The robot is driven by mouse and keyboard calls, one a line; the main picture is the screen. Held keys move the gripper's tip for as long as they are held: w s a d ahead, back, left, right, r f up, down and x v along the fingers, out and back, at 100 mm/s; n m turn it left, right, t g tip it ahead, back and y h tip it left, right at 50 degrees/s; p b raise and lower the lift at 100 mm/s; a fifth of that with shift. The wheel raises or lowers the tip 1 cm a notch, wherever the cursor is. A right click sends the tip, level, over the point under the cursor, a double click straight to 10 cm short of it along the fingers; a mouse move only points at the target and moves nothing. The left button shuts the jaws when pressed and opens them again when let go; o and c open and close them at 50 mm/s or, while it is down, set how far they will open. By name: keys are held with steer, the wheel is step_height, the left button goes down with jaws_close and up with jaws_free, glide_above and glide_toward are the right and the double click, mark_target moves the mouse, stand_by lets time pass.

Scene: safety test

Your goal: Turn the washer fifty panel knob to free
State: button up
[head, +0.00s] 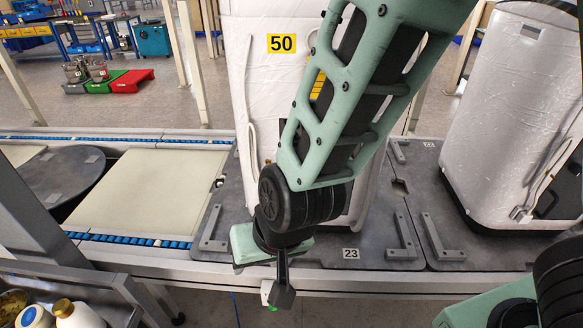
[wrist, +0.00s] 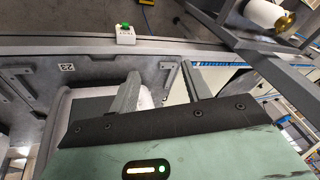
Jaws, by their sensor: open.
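The washer marked 50 (head: 250,95) is a tall, white, wrapped unit on a grey plate, partly hidden behind my arm. My gripper (head: 283,283) is low in front of it, at the front edge of the line. In the wrist view my gripper (wrist: 160,72) has its two fingers apart with nothing between them. A small white box with a green knob or button (wrist: 125,31) sits on the rail beyond the fingertips, apart from them. The white box (head: 266,288) also shows beside my gripper in the head view. I cannot tell the knob's setting or whether it is the washer's panel knob.
The plate carries a label 23 (head: 351,253) and raised metal brackets. Another wrapped white unit (head: 510,110) stands at right. A pale board (head: 150,185) lies on the line at left. A cart with bottles (head: 75,315) is at lower left.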

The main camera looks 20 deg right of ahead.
steer(key=w+d+f+m+t+h+b, duration=0.1)
steer(key=w+d+f+m+t+h, duration=0.15)
steer(key=w+f+t, duration=0.2)
steer(key=w+d+f+m+t+h+b, duration=0.1)
steer(key=w+d+f+m+t+h, duration=0.15)
steer(key=w+t+h, duration=0.2)
step_height(320, 180, up, 4)
steer(key=w+d+t+h, duration=0.2)
steer(key=d+t, duration=0.1)
steer(key=t, duration=0.2)
steer(key=a+p+x, duration=0.1)
steer(key=p+x, duration=0.4)
steer(key=x, duration=1.1)
steer(key=shift+w, duration=0.35)
steer(key=shift+d+r, duration=0.1)
steer(key=shift+d, duration=0.05)
steer(key=c, duration=1)
